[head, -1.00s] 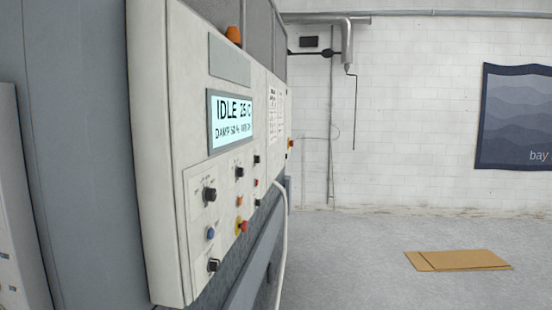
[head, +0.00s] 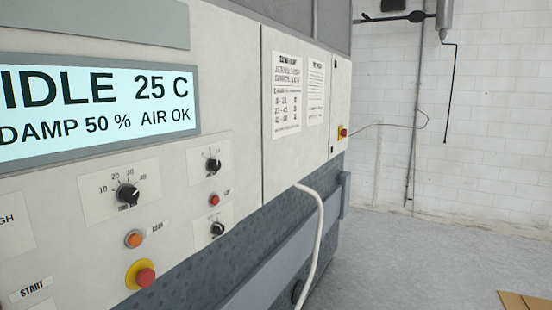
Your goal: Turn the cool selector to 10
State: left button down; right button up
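The washer's white control panel (head: 75,210) fills the left of the head view. A black selector knob (head: 127,193) has a dial marked 10, 20, 30 and 40; its pointer is turned to the upper right, towards 40. A smaller black knob (head: 213,166) sits to its right, higher up. Another black knob (head: 217,228) is below that one. Their small labels are too blurred to read, so I cannot tell which knob is the cool selector. Neither of my grippers is in view.
The display (head: 95,110) reads IDLE 25 C, DAMP 50 %, AIR OK. An orange button (head: 133,239), a red stop button (head: 145,277) on yellow and a small red button (head: 214,200) are near the knobs. A white hose (head: 318,240) hangs right of the panel.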

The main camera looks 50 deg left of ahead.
aim_at(212, 164)
jog(key=i, duration=0.65)
jog(key=u, duration=2.7)
